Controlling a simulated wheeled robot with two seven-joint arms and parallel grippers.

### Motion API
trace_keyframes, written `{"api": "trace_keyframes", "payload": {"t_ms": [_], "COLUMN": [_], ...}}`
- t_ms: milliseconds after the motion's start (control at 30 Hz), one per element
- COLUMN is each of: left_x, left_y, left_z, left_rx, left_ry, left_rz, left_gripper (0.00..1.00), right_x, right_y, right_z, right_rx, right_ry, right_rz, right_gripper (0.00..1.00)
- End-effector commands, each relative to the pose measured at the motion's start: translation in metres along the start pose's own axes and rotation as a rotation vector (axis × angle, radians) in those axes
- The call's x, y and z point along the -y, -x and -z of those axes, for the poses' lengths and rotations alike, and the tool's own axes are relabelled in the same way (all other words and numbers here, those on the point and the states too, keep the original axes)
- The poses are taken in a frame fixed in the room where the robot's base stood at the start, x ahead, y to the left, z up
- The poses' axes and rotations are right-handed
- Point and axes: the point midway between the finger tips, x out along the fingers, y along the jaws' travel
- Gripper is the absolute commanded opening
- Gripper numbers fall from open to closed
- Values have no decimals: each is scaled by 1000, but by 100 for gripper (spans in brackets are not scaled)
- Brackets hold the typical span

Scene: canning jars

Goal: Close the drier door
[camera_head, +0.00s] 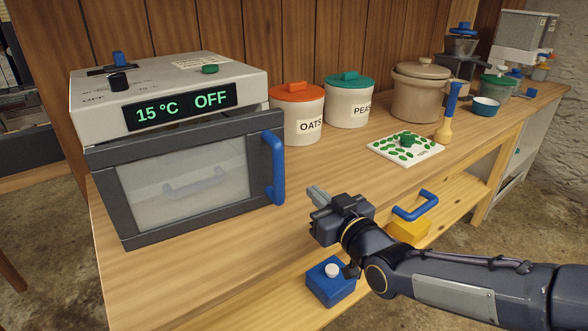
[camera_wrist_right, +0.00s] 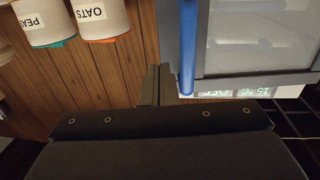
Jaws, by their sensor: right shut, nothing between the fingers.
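The drier (camera_head: 180,85) is a pale box at the left of the bench, its display reading 15 °C and OFF. Its dark-framed door (camera_head: 190,180) has a clear window and a blue upright handle (camera_head: 274,168) on the right side. The door's right edge stands out past the body; I cannot tell how wide any gap is. My right gripper (camera_head: 316,195) is shut and empty, right of and below the handle in the head view. In the right wrist view, its fingers (camera_wrist_right: 157,85) are beside the blue handle (camera_wrist_right: 187,50), with no clear contact. My left gripper is not in view.
The oats jar (camera_head: 298,125) and peas jar (camera_head: 349,108) stand right of the drier, with a brown crock (camera_head: 418,100) beyond. A blue box (camera_head: 330,290) is below my wrist. The bench before the handle is clear.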

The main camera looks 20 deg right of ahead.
Motion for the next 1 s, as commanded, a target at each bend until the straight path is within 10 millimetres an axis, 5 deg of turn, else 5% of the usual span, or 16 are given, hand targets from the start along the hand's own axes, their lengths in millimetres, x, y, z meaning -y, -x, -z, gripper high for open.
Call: {"api": "trace_keyframes", "payload": {"t_ms": [500, 1000], "left_x": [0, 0], "left_y": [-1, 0], "left_z": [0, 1], "left_rx": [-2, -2], "left_ry": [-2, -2], "left_rz": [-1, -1], "left_gripper": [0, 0], "right_x": [0, 0], "right_y": [-100, -112], "right_z": [-1, 0], "right_rx": [1, 1], "right_ry": [-1, -2], "right_rz": [0, 0], "right_gripper": [0, 0]}}
